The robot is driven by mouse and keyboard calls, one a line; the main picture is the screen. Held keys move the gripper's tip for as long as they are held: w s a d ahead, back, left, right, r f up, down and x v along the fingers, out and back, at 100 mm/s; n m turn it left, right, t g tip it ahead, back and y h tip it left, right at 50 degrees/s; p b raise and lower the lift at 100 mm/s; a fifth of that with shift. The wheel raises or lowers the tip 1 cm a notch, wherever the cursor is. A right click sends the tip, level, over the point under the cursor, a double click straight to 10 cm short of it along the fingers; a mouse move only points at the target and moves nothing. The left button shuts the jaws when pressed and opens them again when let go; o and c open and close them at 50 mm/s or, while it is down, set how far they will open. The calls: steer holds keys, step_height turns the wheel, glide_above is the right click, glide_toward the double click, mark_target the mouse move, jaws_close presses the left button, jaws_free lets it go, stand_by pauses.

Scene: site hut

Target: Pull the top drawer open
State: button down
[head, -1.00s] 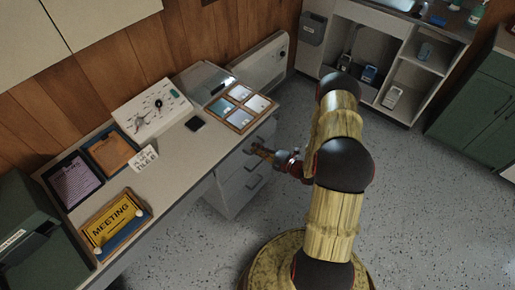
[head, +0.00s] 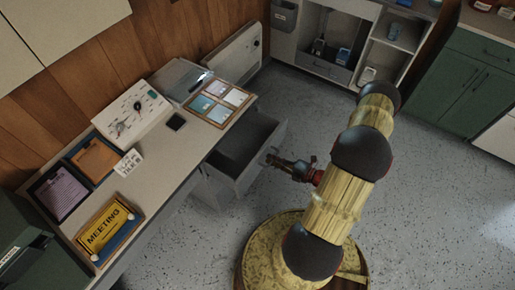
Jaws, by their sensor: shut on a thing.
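The top drawer (head: 233,163) of the white desk pedestal stands pulled well out, and its dark, empty-looking inside shows from above. My gripper (head: 270,158) is at the middle of the drawer's front, shut on the drawer handle. The handle itself is mostly hidden by the fingers. The lower drawers (head: 214,190) sit below and are partly covered by the open one.
The desk top (head: 165,158) holds a yellow MEETING sign (head: 104,229), trays, a white board with a dial (head: 133,112) and a framed set of panels (head: 219,102). Open speckled floor lies right of the drawer. Green cabinets (head: 472,75) stand at the far right.

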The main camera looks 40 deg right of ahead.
steer(key=f+p+v, duration=0.1)
steer(key=f+v, duration=0.2)
steer(key=v, duration=1)
steer(key=shift+s+d, duration=0.2)
steer(key=shift+s, duration=0.4)
steer(key=shift+r, duration=0.1)
steer(key=c, duration=2)
jaws_free()
steer(key=shift+o, duration=0.2)
steer(key=v, duration=1.2)
